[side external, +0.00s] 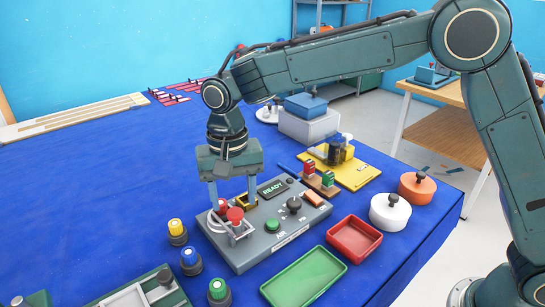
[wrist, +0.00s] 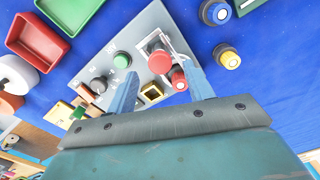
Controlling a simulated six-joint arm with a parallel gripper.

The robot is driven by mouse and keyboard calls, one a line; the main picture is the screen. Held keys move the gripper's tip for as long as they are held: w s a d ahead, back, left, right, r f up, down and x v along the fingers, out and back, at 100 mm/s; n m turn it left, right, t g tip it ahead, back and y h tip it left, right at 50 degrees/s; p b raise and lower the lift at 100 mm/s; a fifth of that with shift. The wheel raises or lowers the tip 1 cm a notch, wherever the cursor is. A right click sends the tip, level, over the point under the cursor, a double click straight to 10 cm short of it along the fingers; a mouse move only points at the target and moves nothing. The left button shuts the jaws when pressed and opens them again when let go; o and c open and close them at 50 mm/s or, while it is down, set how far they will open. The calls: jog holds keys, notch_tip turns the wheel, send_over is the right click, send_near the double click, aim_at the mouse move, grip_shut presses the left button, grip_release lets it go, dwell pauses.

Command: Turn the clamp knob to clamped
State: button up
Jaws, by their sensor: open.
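A grey control box (side external: 262,247) with a small display reading READY stands on the blue cloth. A black knob (side external: 294,204) sits on its top; it also shows in the wrist view (wrist: 98,85). I take it as the clamp knob; its setting is too small to read. A green button (side external: 272,225) and red buttons (side external: 235,215) share the panel. My gripper (side external: 232,196) is open and empty above the box's far left part, apart from the black knob.
A red tray (side external: 354,238) and a green tray (side external: 303,279) lie in front of the box. Several round coloured buttons (side external: 190,262) stand at its left. White (side external: 390,213) and orange (side external: 417,188) lidded pots stand at right.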

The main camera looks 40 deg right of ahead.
aim_at(238, 211)
notch_tip(238, 211, up, 11)
dwell(0.4)
jog(key=shift+d, duration=0.1)
jog(key=s+d+r+n+t, duration=0.1)
jog(key=s+d+r, duration=0.2)
jog(key=s+d, duration=0.3)
jog(key=s+d+r+n+t, duration=0.1)
jog(key=s+d+r, duration=0.3)
jog(key=d, duration=0.5)
jog(key=s+d+f+n+t, duration=0.1)
jog(key=s+d+f, duration=0.3)
jog(key=s, duration=0.4)
jog(key=s+d+f+n+t, duration=0.1)
jog(key=s+d+f, duration=0.3)
jog(key=s, duration=0.5)
jog(key=shift+d+f+n+t, duration=0.2)
jog(key=shift+d+n+t, duration=0.1)
jog(key=shift+d+t, duration=0.45)
